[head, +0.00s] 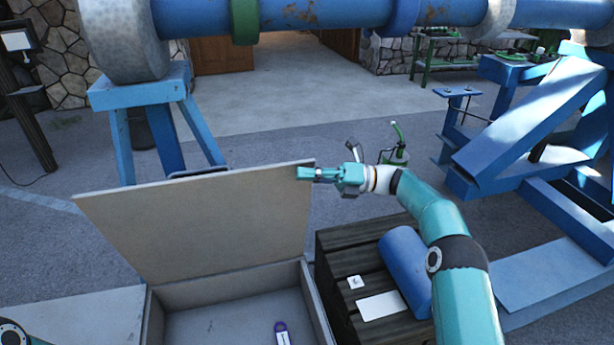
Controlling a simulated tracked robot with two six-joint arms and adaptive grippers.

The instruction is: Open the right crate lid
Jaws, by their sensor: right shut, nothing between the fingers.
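The crate (312,300) stands at the bottom centre with its inside showing. Its pale lid (195,220) is raised, standing up from the crate's back edge and leaning slightly back. A small purple and white item (282,333) lies on the crate floor. My right gripper (300,173) is shut and empty at the lid's upper right corner. It looks very close to that corner, and I cannot tell if it touches. My left gripper is out of view; only a bit of my left arm shows at the bottom left.
Right of the crate is a dark slatted wooden crate (335,262) bearing a blue cylinder (405,270), a white card (380,306) and a small white piece (355,282). A green can (395,154) stands behind it. A blue frame (540,130) fills the right. Open floor (290,105) lies behind.

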